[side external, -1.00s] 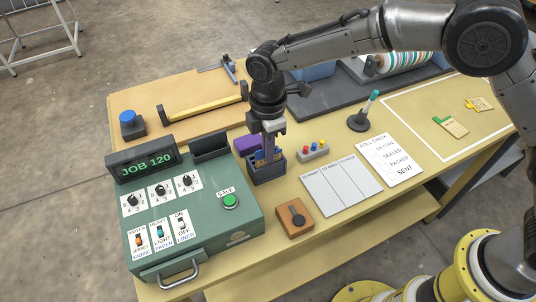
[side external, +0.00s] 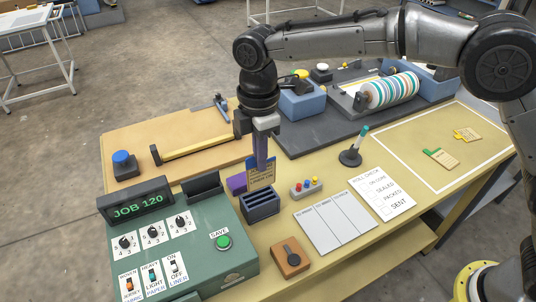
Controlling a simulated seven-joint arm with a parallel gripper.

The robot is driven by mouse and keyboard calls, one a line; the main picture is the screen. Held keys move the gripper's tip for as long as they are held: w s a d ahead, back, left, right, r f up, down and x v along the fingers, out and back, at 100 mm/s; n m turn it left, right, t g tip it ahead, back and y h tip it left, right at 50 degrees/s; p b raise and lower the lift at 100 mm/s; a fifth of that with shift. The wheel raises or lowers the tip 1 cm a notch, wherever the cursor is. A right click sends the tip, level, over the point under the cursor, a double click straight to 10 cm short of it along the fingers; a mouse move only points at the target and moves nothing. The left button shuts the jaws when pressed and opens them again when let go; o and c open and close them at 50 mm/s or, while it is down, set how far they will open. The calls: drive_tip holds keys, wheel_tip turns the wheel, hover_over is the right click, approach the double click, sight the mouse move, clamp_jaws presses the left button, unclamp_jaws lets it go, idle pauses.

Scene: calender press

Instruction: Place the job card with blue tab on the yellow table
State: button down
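My gripper (side external: 262,146) is shut on the upper part of a yellow job card (side external: 261,177) with dark printing. Blue shows at the card's top edge, partly hidden by the fingers. The card hangs upright just above a dark slotted rack (side external: 261,208), whose slots show from above. A card with a green tab (side external: 441,158) and a card with a yellow tab (side external: 467,135) lie flat on the yellow table (side external: 348,267), inside a white outline at the right.
A green control box (side external: 190,255) with a JOB 120 display stands left of the rack. A purple block (side external: 237,183) sits behind it. A button strip (side external: 305,188), a white chart (side external: 335,218), a check sheet (side external: 382,198) and a pen stand (side external: 352,152) lie to the right. The outlined area has free room.

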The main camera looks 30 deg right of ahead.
drive_tip(key=w+d+f+m+y, duration=0.1)
drive_tip(key=w+d+m+y, duration=0.3)
drive_tip(key=d+m, duration=0.8)
drive_tip(key=w+d+f+m+y, duration=0.1)
drive_tip(key=w+d+m, duration=0.6)
drive_tip(key=d, duration=0.9)
drive_tip(key=s+d+f+m+t+h, duration=0.1)
drive_tip(key=s+d+m+t+h, duration=0.2)
drive_tip(key=d+m, duration=0.65)
drive_tip(key=s+d+f+m+t+h, duration=0.1)
drive_tip(key=s+d+m+t+h, duration=0.2)
drive_tip(key=d, duration=1.2)
drive_tip(key=s+d+f+m+t+h, duration=0.15)
drive_tip(key=s+d+m+t, duration=0.25)
drive_tip(key=d+m, duration=0.6)
drive_tip(key=shift+w+d+f+n, duration=0.1)
drive_tip(key=shift+d+f+n, duration=0.25)
drive_tip(key=shift+f, duration=1.05)
drive_tip(key=shift+w+d+f+n, duration=0.1)
drive_tip(key=shift+d+f+n, duration=0.3)
drive_tip(key=shift+f, duration=0.95)
drive_tip(key=shift+w+d+f+n, duration=0.15)
drive_tip(key=shift+f+n, duration=0.35)
drive_tip(key=shift+f, duration=0.9)
